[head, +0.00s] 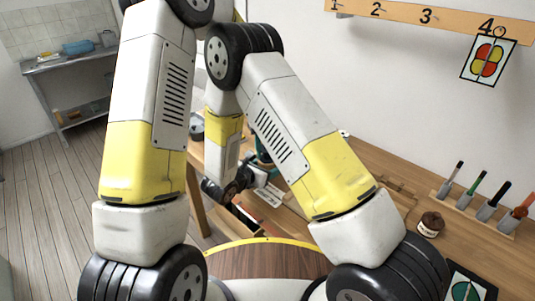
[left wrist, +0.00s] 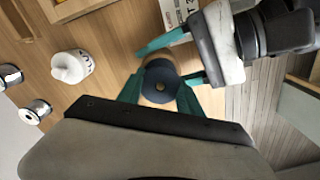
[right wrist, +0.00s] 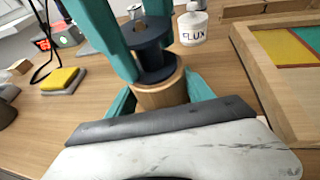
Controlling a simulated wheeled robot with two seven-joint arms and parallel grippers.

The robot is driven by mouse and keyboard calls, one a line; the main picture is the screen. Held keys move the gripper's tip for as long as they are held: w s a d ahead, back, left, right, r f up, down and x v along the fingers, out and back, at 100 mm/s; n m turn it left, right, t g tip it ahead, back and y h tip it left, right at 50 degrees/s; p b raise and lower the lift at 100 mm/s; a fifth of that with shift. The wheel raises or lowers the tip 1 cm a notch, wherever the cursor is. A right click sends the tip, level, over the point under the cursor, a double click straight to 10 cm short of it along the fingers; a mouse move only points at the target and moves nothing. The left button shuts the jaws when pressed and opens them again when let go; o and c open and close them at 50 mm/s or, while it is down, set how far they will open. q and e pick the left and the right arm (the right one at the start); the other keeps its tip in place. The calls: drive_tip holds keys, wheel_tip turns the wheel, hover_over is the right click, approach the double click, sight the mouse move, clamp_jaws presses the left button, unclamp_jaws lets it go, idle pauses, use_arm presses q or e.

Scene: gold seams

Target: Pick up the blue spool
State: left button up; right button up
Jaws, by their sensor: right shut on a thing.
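The blue spool (right wrist: 155,50), dark blue with wide flanges, stands upright on a wooden cylinder (right wrist: 160,93) in the right wrist view. It shows from above in the left wrist view (left wrist: 160,84). My right gripper (right wrist: 163,98) has its teal fingers on either side of the wooden cylinder, just below the spool, and is shut on it. My left gripper (left wrist: 160,90) comes from above, its fingers open on either side of the spool; whether they touch it I cannot tell. In the head view my arms largely hide this spot.
A white flux bottle (right wrist: 192,25) stands behind the spool. A silver spool (left wrist: 35,112) lies apart from it. A wooden frame with coloured panels (right wrist: 285,55) is at the right. A yellow sponge (right wrist: 62,78) is at the left. A tool rack (head: 482,208) stands on the bench.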

use_arm(q)
drive_tip(key=c, duration=0.5)
wheel_tip(320, 180, up, 10)
drive_tip(key=shift+r, duration=0.1)
use_arm(e)
drive_tip(key=o, duration=1.7)
drive_tip(key=shift+c, duration=0.2)
